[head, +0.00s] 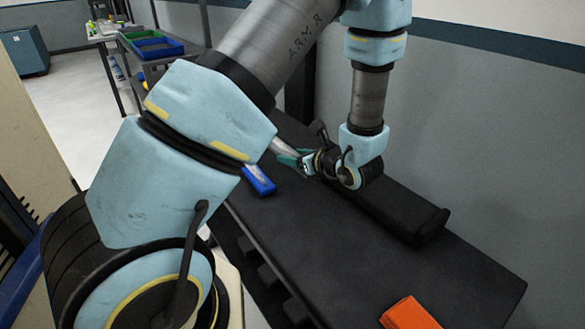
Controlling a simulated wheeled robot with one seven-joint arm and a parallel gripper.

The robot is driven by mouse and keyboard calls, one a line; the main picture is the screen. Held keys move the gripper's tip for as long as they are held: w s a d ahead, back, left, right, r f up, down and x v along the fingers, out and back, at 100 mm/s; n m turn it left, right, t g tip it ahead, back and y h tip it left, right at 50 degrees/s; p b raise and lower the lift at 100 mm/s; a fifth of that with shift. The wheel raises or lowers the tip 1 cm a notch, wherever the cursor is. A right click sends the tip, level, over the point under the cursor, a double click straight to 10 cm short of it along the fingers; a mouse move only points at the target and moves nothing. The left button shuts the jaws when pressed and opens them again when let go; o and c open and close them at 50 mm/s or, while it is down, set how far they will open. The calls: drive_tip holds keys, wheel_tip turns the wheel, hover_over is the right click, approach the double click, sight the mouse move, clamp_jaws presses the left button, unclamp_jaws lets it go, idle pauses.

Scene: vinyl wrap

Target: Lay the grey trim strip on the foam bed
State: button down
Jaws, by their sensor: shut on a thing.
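My gripper (296,160) is at the middle of the dark bench, small in the view, with its fingers pointing left. It is shut on a light grey piece, which looks like the grey trim strip (284,147). Only a short length of the strip shows; my upper arm covers its left part. A long black block with raised ends, probably the foam bed (400,205), lies along the wall side of the bench. My wrist hangs over its far end and hides part of it. I cannot tell whether the strip touches anything below.
A blue object (259,180) lies on the bench left of my gripper, partly behind my arm. An orange block (409,314) lies at the near edge of the view. The bench (330,255) is clear between them. A grey wall (480,130) stands close behind. Shelves with a blue bin (158,49) are farther back.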

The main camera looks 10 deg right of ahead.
sight(293, 178)
drive_tip(key=shift+f+p, duration=0.35)
drive_tip(key=shift+f, duration=1.95)
drive_tip(key=shift+f, duration=0.15)
drive_tip(key=shift+c, duration=1.2)
unclamp_jaws()
